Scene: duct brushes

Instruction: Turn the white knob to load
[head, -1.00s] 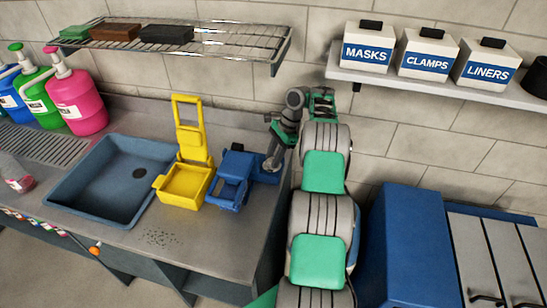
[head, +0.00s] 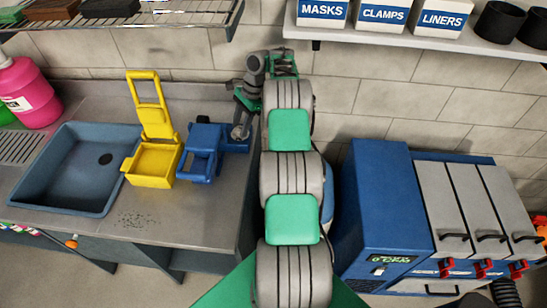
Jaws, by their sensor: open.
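A small whitish knob or fitting (head: 379,269) shows on the front of the blue cabinet (head: 385,205), beside a dark panel with green lettering. It is too small to tell its setting or whether it is the white knob. My gripper (head: 240,132) is open, pointing down by the right side of the blue bucket-like holder (head: 203,155) on the counter. It is far left of the cabinet. The fingers are small and I cannot tell whether they touch the holder.
Grey-fronted units (head: 448,205) with dark handles and red valve-like knobs (head: 482,268) stand right of the cabinet. A yellow wringer bucket (head: 152,160) and a sink (head: 80,165) are on the counter. A wall shelf (head: 400,35) holds labelled boxes.

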